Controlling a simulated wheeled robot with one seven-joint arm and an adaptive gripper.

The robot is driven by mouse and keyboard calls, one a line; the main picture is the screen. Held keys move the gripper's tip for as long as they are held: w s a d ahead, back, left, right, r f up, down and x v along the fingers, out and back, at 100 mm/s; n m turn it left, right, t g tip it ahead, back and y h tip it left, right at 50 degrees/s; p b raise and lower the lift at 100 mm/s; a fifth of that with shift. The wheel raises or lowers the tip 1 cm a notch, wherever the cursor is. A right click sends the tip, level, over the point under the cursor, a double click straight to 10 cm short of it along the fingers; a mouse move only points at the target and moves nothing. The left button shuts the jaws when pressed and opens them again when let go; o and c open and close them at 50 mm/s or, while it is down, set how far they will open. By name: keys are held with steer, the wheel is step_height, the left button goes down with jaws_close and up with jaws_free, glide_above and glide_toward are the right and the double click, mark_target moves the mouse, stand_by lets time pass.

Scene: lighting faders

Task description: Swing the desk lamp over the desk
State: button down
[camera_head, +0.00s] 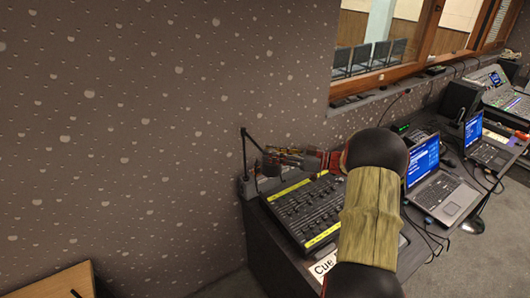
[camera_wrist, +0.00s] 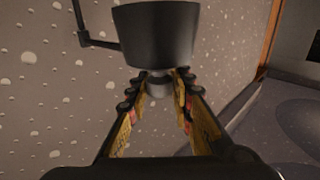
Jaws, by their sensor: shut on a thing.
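The desk lamp (camera_head: 244,155) stands at the left back corner of the desk (camera_head: 262,245), with a thin black post and a short arm reaching right. In the wrist view its dark shade (camera_wrist: 153,35) fills the top centre, with a small round knob below it. My gripper (camera_wrist: 157,82) is shut on that knob, one finger on each side. In the head view my gripper (camera_head: 273,160) is at the end of the lamp's arm, above the back left of the desk. The lamp's head is hard to make out there.
A fader console (camera_head: 305,212) with yellow strips lies on the desk below my gripper. An open laptop (camera_head: 440,190) and a second laptop (camera_head: 483,145) stand to the right. A speckled wall (camera_head: 150,130) is close behind the lamp. My arm hides part of the desk.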

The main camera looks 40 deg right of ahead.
steer(key=shift+d+r+n+g+y, duration=0.2)
steer(key=shift+d+n+g+y, duration=0.15)
steer(key=shift+d, duration=0.3)
steer(key=c, duration=1.5)
jaws_free()
steer(key=shift+f, duration=0.1)
steer(key=shift+c, duration=0.2)
steer(key=shift+s, duration=0.1)
steer(key=v, duration=1.1)
steer(key=shift+s+d, duration=0.25)
steer(key=shift+d, duration=0.05)
steer(key=shift+f, duration=0.1)
